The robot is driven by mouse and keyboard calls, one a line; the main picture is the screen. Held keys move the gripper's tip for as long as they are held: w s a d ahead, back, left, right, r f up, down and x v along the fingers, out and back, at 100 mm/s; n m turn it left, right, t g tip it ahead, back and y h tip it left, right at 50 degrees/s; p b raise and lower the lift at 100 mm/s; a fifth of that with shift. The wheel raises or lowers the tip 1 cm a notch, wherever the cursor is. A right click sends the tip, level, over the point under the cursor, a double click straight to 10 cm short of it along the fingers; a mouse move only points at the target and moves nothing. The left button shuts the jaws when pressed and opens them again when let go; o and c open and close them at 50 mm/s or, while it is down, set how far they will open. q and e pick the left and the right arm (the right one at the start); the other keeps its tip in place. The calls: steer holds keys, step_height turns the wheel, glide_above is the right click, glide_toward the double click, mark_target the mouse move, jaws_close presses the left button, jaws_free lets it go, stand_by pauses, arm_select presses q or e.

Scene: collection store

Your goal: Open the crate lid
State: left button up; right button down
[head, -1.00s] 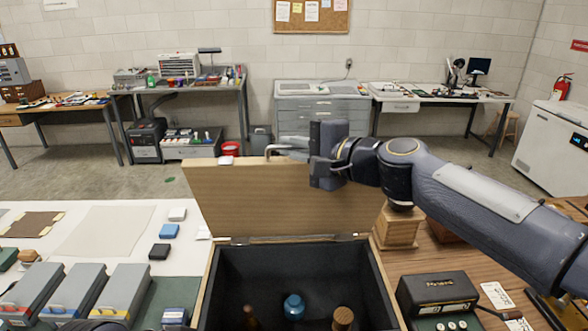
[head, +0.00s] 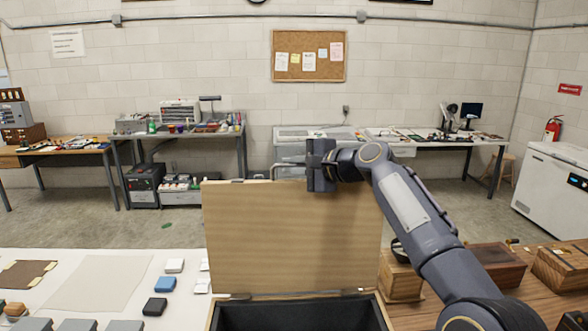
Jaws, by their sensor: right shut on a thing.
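The crate (head: 216,316) stands at the bottom middle of the head view, and only the upper part of its dark inside shows. Its wooden lid (head: 285,240) is raised and stands about upright along the crate's back edge. My right gripper (head: 320,166) is at the lid's top edge, right of its middle, and is shut on the lid. The exact contact is hidden by the gripper's dark body. My left gripper is not in view.
Wooden boxes (head: 490,266) stand on the right side, behind my right arm. Open floor lies behind, up to the benches along the wall.

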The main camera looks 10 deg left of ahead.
steer(key=shift+w+a+f, duration=0.25)
steer(key=shift+w+f, duration=0.05)
steer(key=shift+w, duration=0.35)
steer(key=c, duration=1.5)
jaws_free()
steer(key=shift+r, duration=0.1)
steer(key=shift+d, duration=0.1)
steer(key=shift+s+d+b, duration=0.1)
steer(key=shift+d+b, duration=0.2)
steer(key=shift+b, duration=0.1)
steer(key=b+v, duration=0.3)
steer(key=v, duration=0.3)
steer(key=shift+s+d+r, duration=0.1)
steer(key=shift+s+d, duration=0.05)
steer(key=shift+s+d+r, duration=0.15)
steer(key=shift+d, duration=0.1)
